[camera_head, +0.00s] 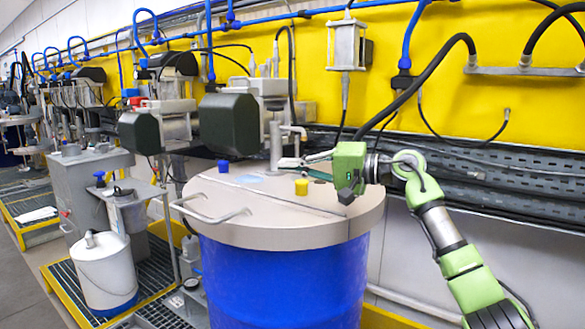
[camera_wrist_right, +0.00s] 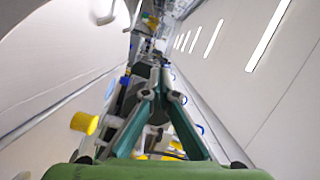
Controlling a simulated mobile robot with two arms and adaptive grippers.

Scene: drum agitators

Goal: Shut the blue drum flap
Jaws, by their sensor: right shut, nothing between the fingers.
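The blue drum (camera_head: 285,285) stands in the front middle of the head view, under a round grey-beige lid (camera_head: 290,232). A seam crosses the lid, and the part in front of it, the flap (camera_head: 250,212), has a bent metal handle (camera_head: 207,214) at its left edge. The flap looks flat, level with the rest of the lid; I cannot tell if it is fully down. My right gripper (camera_head: 283,163) is shut and empty, above the back part of the lid, its fingers pointing left. Its closed fingertips show in the wrist view (camera_wrist_right: 155,72). My left gripper is not in view.
A yellow cap (camera_head: 301,187) and a blue cap (camera_head: 223,166) stand on the lid's back part. A white canister (camera_head: 103,270) is at the left. Cables hang on the yellow wall panel (camera_head: 480,105).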

